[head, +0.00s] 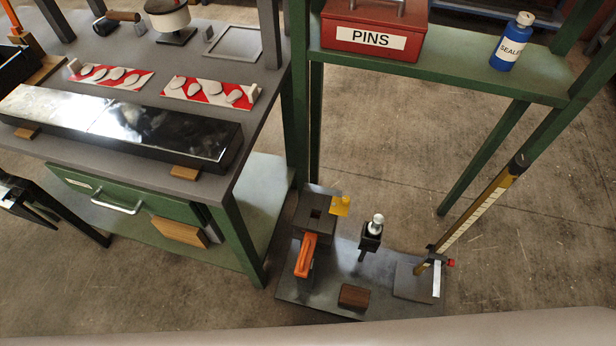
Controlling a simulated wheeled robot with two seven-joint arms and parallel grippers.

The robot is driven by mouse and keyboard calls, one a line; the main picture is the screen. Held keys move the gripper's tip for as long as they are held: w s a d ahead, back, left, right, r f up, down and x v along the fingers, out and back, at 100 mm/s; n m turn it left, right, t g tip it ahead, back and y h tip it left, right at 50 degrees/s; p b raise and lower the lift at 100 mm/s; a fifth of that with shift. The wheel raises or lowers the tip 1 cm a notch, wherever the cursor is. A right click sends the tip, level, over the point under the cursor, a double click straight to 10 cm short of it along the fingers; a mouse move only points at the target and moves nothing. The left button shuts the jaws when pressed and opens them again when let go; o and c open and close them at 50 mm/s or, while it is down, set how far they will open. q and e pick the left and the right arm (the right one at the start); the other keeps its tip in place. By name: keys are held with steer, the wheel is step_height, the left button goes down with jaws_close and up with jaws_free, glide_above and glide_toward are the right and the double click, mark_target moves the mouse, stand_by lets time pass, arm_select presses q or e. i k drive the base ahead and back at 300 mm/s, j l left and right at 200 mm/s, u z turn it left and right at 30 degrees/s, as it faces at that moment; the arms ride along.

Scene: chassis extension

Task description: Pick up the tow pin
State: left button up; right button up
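No part is labelled as the tow pin, and I cannot tell for sure which one it is. A silver round-headed piece (376,223) stands upright in a small black holder on the dark base plate (330,285) on the floor. A red box marked PINS (372,33) sits on the green shelf, and its inside is hidden. My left gripper (42,218) shows in part at the left edge, beside the workbench and apart from these things. Its dark fingers are too unclear to tell open from shut. My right gripper is not in view.
The base plate also holds an orange part (306,255), a yellow tab (340,205), a brown block (354,296) and a leaning yellow measuring post (475,215). A blue sealer bottle (512,42) stands on the shelf. The workbench (180,186) holds a long metal beam (130,125).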

mark_target(375, 228)
steer(key=z, duration=0.85)
